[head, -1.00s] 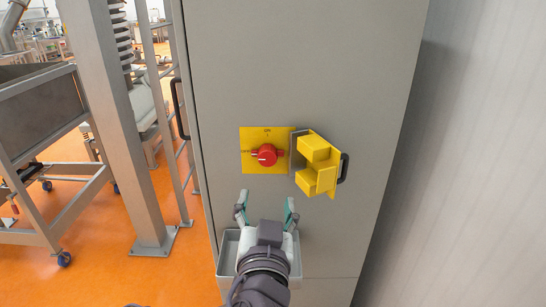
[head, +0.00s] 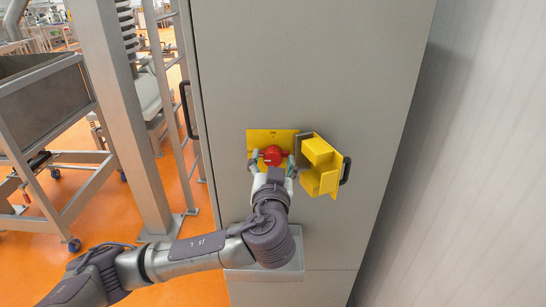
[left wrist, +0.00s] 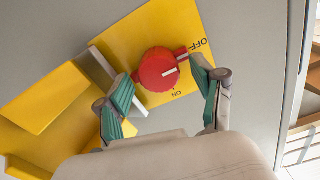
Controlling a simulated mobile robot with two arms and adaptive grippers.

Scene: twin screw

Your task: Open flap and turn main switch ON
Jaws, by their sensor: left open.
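The red main switch (head: 273,155) sits on a yellow plate (head: 259,136) on the grey cabinet door. In the left wrist view, the red knob (left wrist: 155,72) has a white mark pointing to the OFF side; ON is printed on another side. The yellow flap (head: 324,167) stands swung open to the right of the plate. My left gripper (head: 272,163) is open in front of the switch. In the left wrist view, its green-padded fingers (left wrist: 160,75) are on either side of the knob; contact is unclear. My right gripper is not in view.
The grey cabinet (head: 309,70) fills the middle, with a small tray (head: 293,264) low on its front, partly behind my arm. A metal post (head: 120,110) and a steel hopper (head: 45,94) stand left. A pale wall (head: 480,150) is at right.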

